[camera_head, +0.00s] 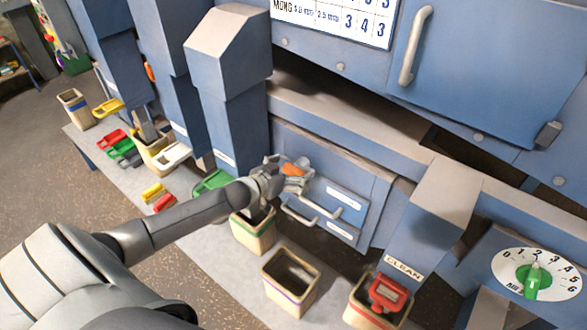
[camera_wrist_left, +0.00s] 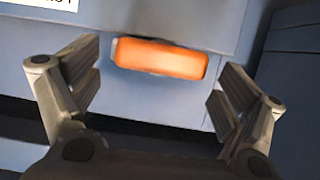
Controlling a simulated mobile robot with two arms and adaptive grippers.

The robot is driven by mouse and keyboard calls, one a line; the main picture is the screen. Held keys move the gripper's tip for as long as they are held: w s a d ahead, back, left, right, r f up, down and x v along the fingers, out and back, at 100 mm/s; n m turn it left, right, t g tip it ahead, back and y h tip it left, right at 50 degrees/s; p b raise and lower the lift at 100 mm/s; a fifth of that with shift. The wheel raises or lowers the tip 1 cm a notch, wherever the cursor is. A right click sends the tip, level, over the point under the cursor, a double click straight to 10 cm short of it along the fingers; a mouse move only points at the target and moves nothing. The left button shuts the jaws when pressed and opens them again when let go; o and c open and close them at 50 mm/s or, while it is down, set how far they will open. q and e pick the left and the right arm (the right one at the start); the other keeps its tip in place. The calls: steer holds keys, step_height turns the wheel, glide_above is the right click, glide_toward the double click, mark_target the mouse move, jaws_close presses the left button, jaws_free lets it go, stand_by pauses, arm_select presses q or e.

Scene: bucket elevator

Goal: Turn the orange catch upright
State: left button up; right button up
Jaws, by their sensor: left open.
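The orange catch (camera_head: 293,169) is on the front of a blue panel under the machine's ledge. In the left wrist view the catch (camera_wrist_left: 160,58) is a flat orange bar lying nearly level, tilted slightly down to the right. My left gripper (camera_head: 290,180) is at the catch in the head view and partly covers it. In the left wrist view its two fingers (camera_wrist_left: 160,85) are spread, one to each side of the bar, with clear gaps. The gripper is open and empty. My right gripper is not in view.
A blue drawer front with grey handles (camera_head: 322,202) is just below the catch. Open bins, one beige (camera_head: 291,283), stand below on a grey shelf. A blue column (camera_head: 230,100) rises left of my gripper. A dial with a green knob (camera_head: 533,279) is at right.

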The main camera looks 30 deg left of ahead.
arm_select(q)
steer(key=shift+x, duration=0.9)
steer(key=shift+c, duration=0.4)
steer(key=c, duration=0.9)
